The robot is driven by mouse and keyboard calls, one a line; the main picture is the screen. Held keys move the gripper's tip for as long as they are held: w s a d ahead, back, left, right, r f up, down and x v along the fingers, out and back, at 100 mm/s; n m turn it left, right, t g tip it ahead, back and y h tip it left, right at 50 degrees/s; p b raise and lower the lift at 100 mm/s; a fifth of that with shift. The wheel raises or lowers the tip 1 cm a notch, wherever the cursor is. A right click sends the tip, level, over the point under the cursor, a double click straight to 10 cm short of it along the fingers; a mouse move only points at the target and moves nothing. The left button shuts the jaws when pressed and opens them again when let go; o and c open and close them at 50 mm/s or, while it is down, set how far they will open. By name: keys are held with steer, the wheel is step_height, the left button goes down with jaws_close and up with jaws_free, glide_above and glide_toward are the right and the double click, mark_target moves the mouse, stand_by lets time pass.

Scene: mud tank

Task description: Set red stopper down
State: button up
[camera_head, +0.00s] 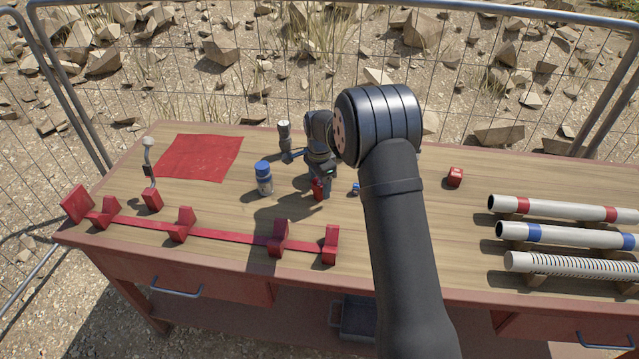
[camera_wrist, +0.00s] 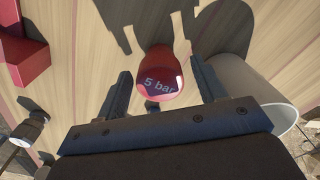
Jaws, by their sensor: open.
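The red stopper (camera_wrist: 160,76), marked "5 bar", stands between the two fingers of my gripper (camera_wrist: 164,88) in the wrist view. The fingers are apart, with a gap on each side of the stopper. It appears to rest on the wooden table top. In the head view my gripper (camera_head: 319,188) is low over the middle of the table (camera_head: 230,222), with red showing at its tips. My arm hides part of the table right of it.
A long red rack (camera_head: 225,230) runs along the front. A red cloth (camera_head: 198,158) lies behind left.

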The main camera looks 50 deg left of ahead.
step_height(320, 180, up, 12)
steer(key=shift+r, duration=0.15)
stand_by(0.3)
step_height(320, 180, down, 13)
steer(key=shift+r, duration=2.4)
